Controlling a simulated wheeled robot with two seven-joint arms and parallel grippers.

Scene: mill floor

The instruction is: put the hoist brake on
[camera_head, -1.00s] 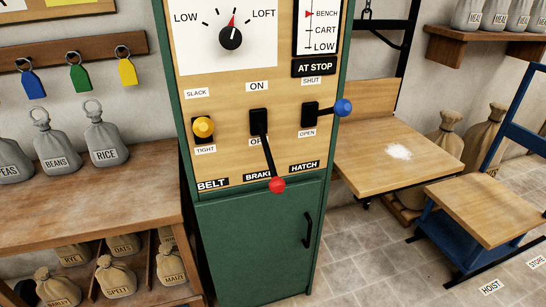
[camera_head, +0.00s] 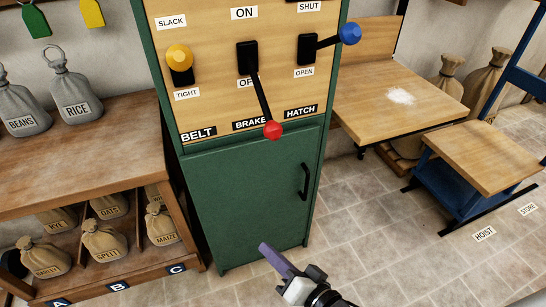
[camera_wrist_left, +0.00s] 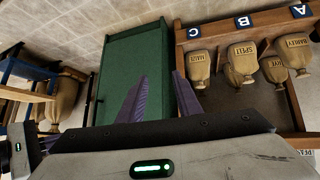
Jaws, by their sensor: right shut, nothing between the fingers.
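The brake lever (camera_head: 262,98) is a black rod with a red knob (camera_head: 273,130) on the wooden panel of the green cabinet (camera_head: 240,190). It slants down and right past the partly covered OFF label, above the BRAKE label; the ON label (camera_head: 244,13) is above its slot. My right gripper (camera_head: 265,248) is shut and empty, low in front of the cabinet door, well below the knob. My left gripper (camera_wrist_left: 160,92) shows in the left wrist view with its purple fingers apart and nothing between them, facing the cabinet's green lower part.
The yellow-knobbed belt lever (camera_head: 179,58) is left of the brake, the blue-knobbed hatch lever (camera_head: 348,34) right. The cabinet door has a black handle (camera_head: 305,182). A sack shelf (camera_head: 95,180) stands left, a wooden table (camera_head: 400,105) right. Floor between is clear.

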